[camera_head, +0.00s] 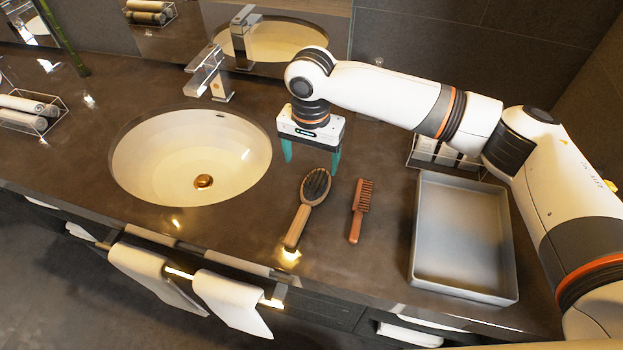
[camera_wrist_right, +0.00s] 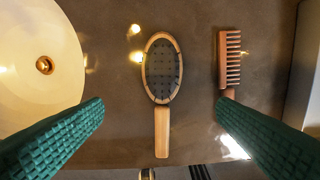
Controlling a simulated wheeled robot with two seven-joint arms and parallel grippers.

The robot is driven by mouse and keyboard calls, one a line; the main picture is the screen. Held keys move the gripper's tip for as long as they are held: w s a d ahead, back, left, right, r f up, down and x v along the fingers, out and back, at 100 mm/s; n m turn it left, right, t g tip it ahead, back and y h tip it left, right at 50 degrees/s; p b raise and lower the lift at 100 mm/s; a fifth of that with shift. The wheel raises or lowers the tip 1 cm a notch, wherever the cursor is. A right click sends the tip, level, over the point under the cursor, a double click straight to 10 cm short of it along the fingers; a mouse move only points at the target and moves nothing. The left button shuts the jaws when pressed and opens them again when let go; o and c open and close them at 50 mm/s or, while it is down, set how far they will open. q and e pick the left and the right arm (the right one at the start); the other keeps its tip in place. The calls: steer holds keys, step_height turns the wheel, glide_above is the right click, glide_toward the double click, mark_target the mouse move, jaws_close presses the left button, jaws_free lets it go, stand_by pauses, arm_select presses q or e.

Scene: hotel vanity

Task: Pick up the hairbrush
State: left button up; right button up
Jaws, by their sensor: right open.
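The hairbrush (camera_head: 307,208) lies on the dark counter to the right of the sink, its dark bristle pad facing up and its wooden handle toward the front edge. In the right wrist view the hairbrush (camera_wrist_right: 162,85) lies near the middle, between the two green fingers. My right gripper (camera_head: 311,158) is open and empty, above the counter just behind the hairbrush head. Its fingers (camera_wrist_right: 165,130) are wide apart and do not touch the brush. My left gripper is not in view.
A reddish-brown comb (camera_head: 360,211) lies right of the hairbrush and also shows in the wrist view (camera_wrist_right: 230,62). A grey tray (camera_head: 416,245) stands further right. The sink (camera_head: 135,165) is left. White towels (camera_head: 232,303) hang at the counter front.

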glide_above(312, 188)
steer(key=f, duration=0.4)
steer(key=shift+s+a+f+p, duration=0.1)
steer(key=shift+s+p, duration=0.15)
steer(key=shift+p, duration=0.15)
steer(key=shift+f, duration=0.4)
steer(key=f, duration=0.2)
steer(key=f+p, duration=0.1)
steer(key=f, duration=0.2)
steer(key=shift+w+p, duration=0.2)
steer(key=shift+p, duration=0.1)
steer(key=shift+f, duration=0.35)
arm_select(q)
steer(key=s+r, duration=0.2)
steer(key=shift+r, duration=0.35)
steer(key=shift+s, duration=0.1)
arm_select(e)
steer(key=shift+c, duration=0.2)
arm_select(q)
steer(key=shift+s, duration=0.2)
arm_select(e)
steer(key=c, duration=1.1)
